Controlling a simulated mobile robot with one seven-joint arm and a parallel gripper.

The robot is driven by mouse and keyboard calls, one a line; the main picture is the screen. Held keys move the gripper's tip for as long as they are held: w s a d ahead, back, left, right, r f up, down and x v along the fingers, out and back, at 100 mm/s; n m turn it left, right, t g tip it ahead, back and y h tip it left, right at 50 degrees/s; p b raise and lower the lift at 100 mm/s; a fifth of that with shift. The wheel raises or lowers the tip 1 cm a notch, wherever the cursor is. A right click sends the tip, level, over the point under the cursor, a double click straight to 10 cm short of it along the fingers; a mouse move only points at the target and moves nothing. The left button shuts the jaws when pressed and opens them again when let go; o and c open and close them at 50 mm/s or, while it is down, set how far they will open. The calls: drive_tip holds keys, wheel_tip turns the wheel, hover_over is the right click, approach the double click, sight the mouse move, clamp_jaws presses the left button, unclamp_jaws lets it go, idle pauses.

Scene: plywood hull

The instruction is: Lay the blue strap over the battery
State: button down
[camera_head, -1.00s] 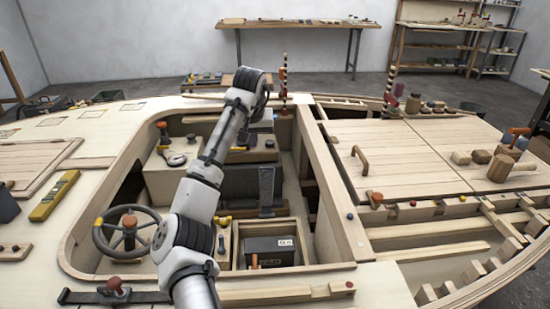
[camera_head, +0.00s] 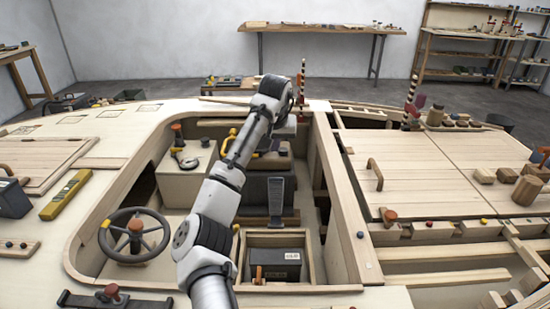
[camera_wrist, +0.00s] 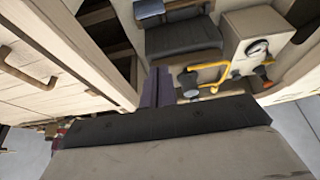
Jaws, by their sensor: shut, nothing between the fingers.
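The battery (camera_head: 278,263) is a dark box with a white label, set in a pale wooden frame in the cockpit floor in the head view. An orange-brown knob stands at its left. A dark grey upright strip (camera_head: 276,200) rises just behind the frame; I cannot tell whether it is the strap. No clearly blue strap shows. My gripper (camera_head: 286,130) is over the far end of the cockpit, well beyond the battery and partly hidden by my wrist. In the wrist view its greyish-purple fingers (camera_wrist: 159,87) are shut and empty.
A steering wheel (camera_head: 134,236) stands left of my arm. A pale console (camera_head: 186,175) with a gauge and yellow handles (camera_wrist: 207,82) are near my gripper. A striped post (camera_head: 302,92) rises behind it. Cockpit walls enclose the space; the deck hatch (camera_head: 412,170) lies right.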

drive_tip(key=shift+f+p, duration=1.4)
drive_tip(key=shift+f, duration=3.95)
